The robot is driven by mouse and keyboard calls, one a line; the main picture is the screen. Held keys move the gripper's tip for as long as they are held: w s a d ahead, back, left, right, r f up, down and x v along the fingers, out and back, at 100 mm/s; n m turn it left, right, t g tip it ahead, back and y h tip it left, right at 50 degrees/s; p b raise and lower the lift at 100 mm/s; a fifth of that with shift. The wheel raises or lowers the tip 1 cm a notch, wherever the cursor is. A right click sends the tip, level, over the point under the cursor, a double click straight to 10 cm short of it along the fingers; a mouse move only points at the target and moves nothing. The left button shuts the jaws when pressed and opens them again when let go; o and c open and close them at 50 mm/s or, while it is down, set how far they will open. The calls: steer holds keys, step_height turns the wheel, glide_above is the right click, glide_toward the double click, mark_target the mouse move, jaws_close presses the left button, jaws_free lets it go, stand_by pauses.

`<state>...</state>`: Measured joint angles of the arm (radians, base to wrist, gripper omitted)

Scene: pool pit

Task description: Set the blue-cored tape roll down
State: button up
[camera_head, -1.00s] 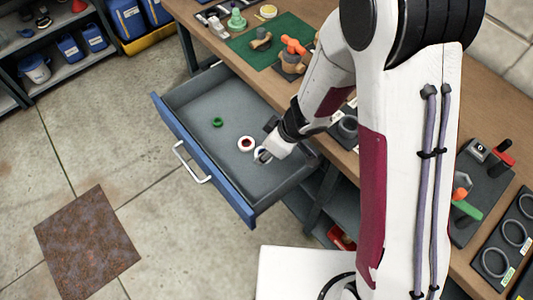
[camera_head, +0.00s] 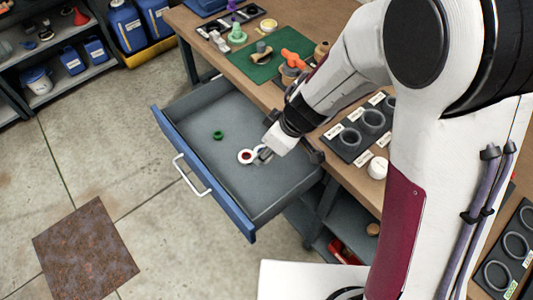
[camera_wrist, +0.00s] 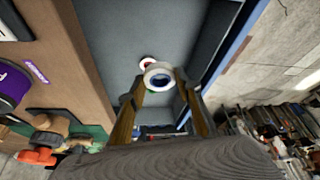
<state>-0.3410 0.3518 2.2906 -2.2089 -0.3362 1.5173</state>
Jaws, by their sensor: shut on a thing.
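The blue-cored tape roll (camera_wrist: 158,70) is white with a blue core. In the wrist view it sits between the tips of my gripper (camera_wrist: 160,80), which is shut on it. In the head view my gripper (camera_head: 264,154) is over the open drawer's floor, just right of a white roll with a red core (camera_head: 245,156); the held roll is mostly hidden there. The red-cored roll also shows in the wrist view (camera_wrist: 146,63), partly covered by the held roll. I cannot tell whether the held roll touches the drawer floor or the red-cored roll.
The open grey drawer (camera_head: 206,178) has a blue front and also holds a small green ring (camera_head: 218,135). Its floor is bare left and below the rolls. The wooden bench (camera_head: 262,92) is at its upper right, with a green mat (camera_head: 243,66) and a black ring holder (camera_head: 351,148).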

step_height(320, 180, up, 13)
stand_by(0.6)
steer(key=shift+d, duration=0.1)
stand_by(0.7)
steer(key=w+d+f+m+t+h, duration=0.1)
steer(key=w+d+m, duration=0.25)
steer(key=d, duration=0.85)
steer(key=w+d+f+m, duration=0.2)
steer(key=w+d, duration=0.3)
steer(key=d, duration=0.7)
steer(key=w+d+f+m+t+h, duration=0.1)
steer(key=w+d+m, duration=0.25)
steer(key=d, duration=0.85)
steer(key=w+d+r, duration=0.1)
steer(key=w+d, duration=0.1)
steer(key=d, duration=1.4)
steer(key=shift+r+h, duration=0.3)
steer(key=shift+r, duration=0.05)
steer(key=shift+f, duration=0.15)
